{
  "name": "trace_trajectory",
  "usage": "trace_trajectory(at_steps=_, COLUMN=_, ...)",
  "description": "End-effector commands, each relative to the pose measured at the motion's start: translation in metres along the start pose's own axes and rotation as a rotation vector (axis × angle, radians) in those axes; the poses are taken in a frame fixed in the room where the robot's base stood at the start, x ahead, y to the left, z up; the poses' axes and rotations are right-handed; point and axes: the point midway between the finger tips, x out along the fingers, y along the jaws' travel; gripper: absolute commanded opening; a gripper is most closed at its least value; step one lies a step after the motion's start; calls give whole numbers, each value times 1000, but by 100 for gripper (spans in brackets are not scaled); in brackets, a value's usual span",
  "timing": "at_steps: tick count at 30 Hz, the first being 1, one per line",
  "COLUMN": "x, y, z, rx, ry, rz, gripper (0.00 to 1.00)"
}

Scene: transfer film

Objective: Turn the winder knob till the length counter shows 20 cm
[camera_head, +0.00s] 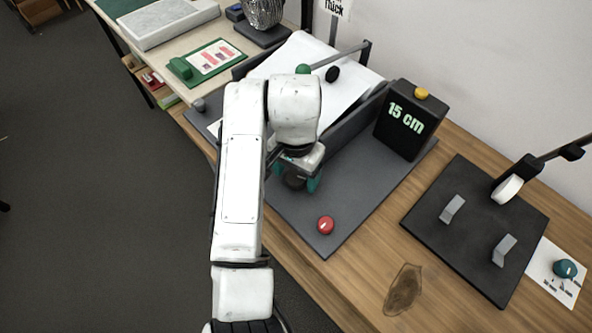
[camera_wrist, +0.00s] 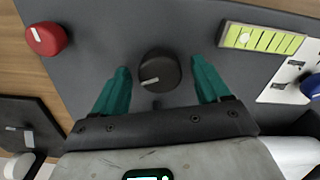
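The length counter (camera_head: 406,120) is a black box with a yellow button on top, and its display reads 15 cm. In the wrist view a round black knob (camera_wrist: 160,70) with a light pointer line stands on the grey base plate (camera_head: 352,190). My gripper (camera_wrist: 160,72) is open, its two teal fingers on either side of this knob with a visible gap at each side. In the head view my gripper (camera_head: 298,178) hangs over the plate in front of the counter and hides the knob's place.
A red knob (camera_head: 326,225) sits near the plate's front corner and also shows in the wrist view (camera_wrist: 46,38). White film (camera_head: 340,80) lies at the back. A black board (camera_head: 470,230) with grey blocks stands at right.

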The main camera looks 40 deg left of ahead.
Motion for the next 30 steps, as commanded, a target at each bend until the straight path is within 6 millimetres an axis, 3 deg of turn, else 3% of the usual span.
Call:
trace_trajectory(at_steps=2, x=0, y=0, z=0, rx=0, ry=0, rz=0, gripper=68)
trace_trajectory(at_steps=17, x=0, y=0, z=0, rx=0, ry=0, rz=0, gripper=20)
trace_trajectory(at_steps=30, x=-4, y=1, z=-1, rx=-221, ry=-1, rz=2, gripper=20)
